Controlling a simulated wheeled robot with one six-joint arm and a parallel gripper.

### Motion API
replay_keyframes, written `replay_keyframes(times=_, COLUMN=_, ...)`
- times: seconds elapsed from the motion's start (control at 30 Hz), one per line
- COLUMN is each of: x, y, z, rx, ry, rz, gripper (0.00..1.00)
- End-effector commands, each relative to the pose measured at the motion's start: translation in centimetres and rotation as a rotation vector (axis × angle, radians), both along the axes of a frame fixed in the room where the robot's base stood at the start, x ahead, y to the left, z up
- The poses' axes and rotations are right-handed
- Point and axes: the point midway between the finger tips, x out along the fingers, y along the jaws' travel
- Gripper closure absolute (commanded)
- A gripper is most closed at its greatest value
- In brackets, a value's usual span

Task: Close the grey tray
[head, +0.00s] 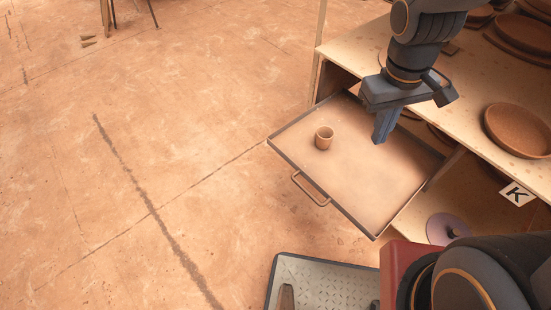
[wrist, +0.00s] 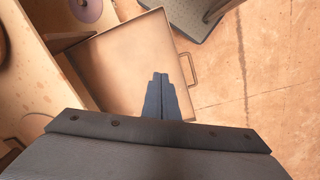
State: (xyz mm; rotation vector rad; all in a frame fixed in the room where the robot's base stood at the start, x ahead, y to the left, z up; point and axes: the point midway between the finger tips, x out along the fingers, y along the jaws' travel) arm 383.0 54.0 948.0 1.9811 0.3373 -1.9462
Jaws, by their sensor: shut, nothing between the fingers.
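The grey tray (head: 365,195) is a shallow drawer with a dark rim, pulled out from under the wooden worktop in the head view. A loop handle (head: 309,188) is on its front edge. A small brown cup (head: 324,138) stands upright in it, towards the left. My gripper (head: 379,139) is shut and empty, pointing down over the back part of the tray; whether it touches the tray floor I cannot tell. In the wrist view the tray (wrist: 125,62) and handle (wrist: 188,69) lie beyond my shut fingers (wrist: 160,77).
The worktop (head: 455,85) above the tray carries brown round dishes (head: 520,128). A card marked K (head: 516,193) and a purple disc (head: 446,228) are at the right. The floor (head: 130,170) left of the handle is open.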

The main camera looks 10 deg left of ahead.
Motion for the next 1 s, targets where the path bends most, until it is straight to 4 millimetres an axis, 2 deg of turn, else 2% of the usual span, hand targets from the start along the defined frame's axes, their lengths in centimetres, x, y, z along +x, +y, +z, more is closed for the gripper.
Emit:
replay_keyframes(times=0.03, x=0.6, y=1.8, z=-2.5, rx=-0.034, ry=0.03, rz=0.126, gripper=1.0)
replay_keyframes(times=0.1, x=1.0, y=3.9, z=-4.6, rx=-0.089, ry=0.069, rz=0.298, gripper=1.0)
replay_keyframes(times=0.37, x=2.3, y=12.0, z=-11.7, rx=-0.323, ry=0.174, rz=0.92, gripper=1.0)
replay_keyframes(times=0.6, x=2.5, y=20.7, z=-17.9, rx=-0.596, ry=0.219, rz=1.454, gripper=1.0)
replay_keyframes(times=0.8, x=1.5, y=27.2, z=-21.4, rx=-0.803, ry=0.214, rz=1.769, gripper=1.0)
replay_keyframes(times=0.9, x=1.0, y=29.1, z=-22.2, rx=-0.869, ry=0.207, rz=1.854, gripper=1.0)
replay_keyframes(times=1.0, x=0.7, y=30.2, z=-22.6, rx=-0.906, ry=0.202, rz=1.899, gripper=1.0)
